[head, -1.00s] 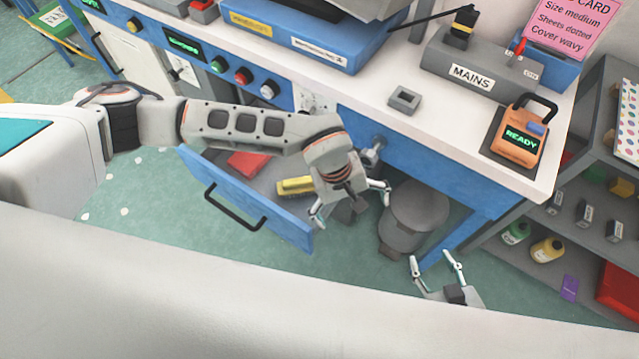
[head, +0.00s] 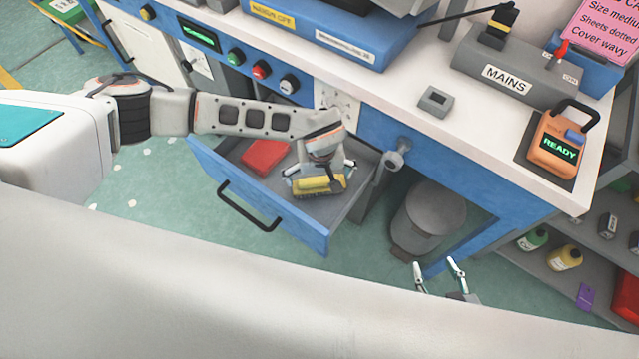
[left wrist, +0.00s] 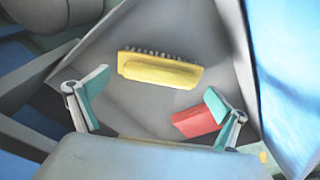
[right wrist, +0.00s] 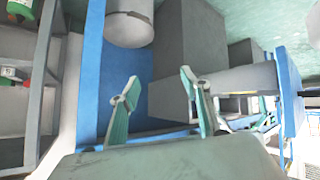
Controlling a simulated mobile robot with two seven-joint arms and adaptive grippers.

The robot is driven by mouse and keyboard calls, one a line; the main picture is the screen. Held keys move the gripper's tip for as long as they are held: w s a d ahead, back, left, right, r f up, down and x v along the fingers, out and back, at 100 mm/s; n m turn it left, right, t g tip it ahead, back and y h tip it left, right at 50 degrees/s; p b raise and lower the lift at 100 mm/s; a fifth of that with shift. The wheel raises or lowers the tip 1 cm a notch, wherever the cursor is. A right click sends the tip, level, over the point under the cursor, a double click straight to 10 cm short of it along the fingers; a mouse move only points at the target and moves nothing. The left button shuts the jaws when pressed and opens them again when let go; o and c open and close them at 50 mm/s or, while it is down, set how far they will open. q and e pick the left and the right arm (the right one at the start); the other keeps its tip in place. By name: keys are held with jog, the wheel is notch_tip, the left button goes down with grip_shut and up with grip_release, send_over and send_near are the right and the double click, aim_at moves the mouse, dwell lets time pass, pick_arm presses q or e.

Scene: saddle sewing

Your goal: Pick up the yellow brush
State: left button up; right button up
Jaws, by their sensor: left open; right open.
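The yellow brush (head: 319,186) lies in the open drawer (head: 258,208), near its right side. In the left wrist view the brush (left wrist: 160,69) shows its yellow back, with dark bristles along the upper edge. My left gripper (head: 320,175) is over the drawer, open and empty, just behind and above the brush. In the left wrist view its two fingers (left wrist: 157,105) are spread wide, and the brush lies beyond them. My right gripper (head: 438,274) is open and empty, low in front of the bench; its fingers also show in the right wrist view (right wrist: 163,100).
A red object (head: 266,156) lies in the drawer left of the brush. The workbench top (head: 405,105) overhangs behind the drawer. A grey bin (head: 428,217) stands under the bench to the right. Shelves (head: 600,262) stand further right.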

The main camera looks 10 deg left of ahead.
pick_arm(q)
jog(key=shift+f, duration=0.5)
jog(key=shift+w, duration=0.1)
jog(key=c, duration=1.3)
pick_arm(e)
jog(key=shift+w+r, duration=0.25)
jog(key=shift+w, duration=0.05)
pick_arm(q)
jog(key=shift+r, duration=0.1)
